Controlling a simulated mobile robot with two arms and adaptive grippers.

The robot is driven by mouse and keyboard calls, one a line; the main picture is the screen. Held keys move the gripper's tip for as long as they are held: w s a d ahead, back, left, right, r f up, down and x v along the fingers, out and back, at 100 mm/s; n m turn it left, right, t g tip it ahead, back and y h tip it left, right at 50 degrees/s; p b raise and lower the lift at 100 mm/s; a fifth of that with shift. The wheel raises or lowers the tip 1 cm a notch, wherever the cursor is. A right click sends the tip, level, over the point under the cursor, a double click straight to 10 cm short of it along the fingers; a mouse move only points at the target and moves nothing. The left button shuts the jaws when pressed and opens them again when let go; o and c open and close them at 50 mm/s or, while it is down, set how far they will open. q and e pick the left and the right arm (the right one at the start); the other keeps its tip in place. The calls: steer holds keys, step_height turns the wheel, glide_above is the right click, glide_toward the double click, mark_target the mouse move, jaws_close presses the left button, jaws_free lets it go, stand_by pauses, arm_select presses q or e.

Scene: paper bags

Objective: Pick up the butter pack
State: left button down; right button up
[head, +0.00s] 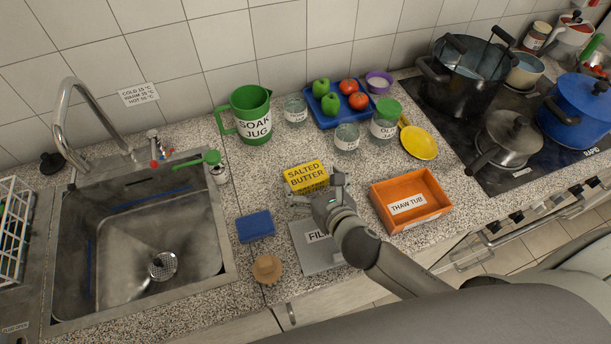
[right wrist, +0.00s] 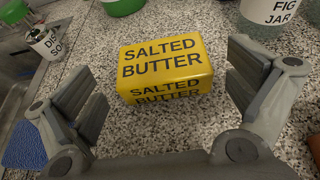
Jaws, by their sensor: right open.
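The butter pack (head: 307,177) is a yellow box marked "SALTED BUTTER" on the speckled counter, between the sink and the orange tub. My right gripper (head: 316,191) is just in front of it and covers its near right part in the head view. In the right wrist view the butter pack (right wrist: 167,68) lies ahead, between the lines of the two spread fingers. My right gripper (right wrist: 165,88) is open and empty, with a gap on each side of the pack. My left gripper is not in view.
An orange "THAW TUB" (head: 411,200) stands right of the gripper. A grey labelled item (head: 312,257) lies below it, partly hidden. A blue sponge (head: 255,226) is to the left. The green jug (head: 250,115), glass jars (head: 346,139) and blue tray (head: 327,118) stand behind.

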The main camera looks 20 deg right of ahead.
mark_target(306, 174)
steer(key=p+x, duration=0.1)
steer(key=x, duration=0.2)
steer(key=shift+w+f, duration=0.1)
steer(key=shift+w, duration=0.2)
steer(key=shift+w+f, duration=0.15)
steer(key=shift+w, duration=0.15)
steer(key=shift+w+f, duration=0.15)
steer(key=shift+w, duration=0.1)
steer(key=shift+s, duration=0.1)
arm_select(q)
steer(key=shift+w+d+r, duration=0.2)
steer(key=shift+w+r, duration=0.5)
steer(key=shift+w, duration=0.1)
arm_select(e)
steer(key=c, duration=0.9)
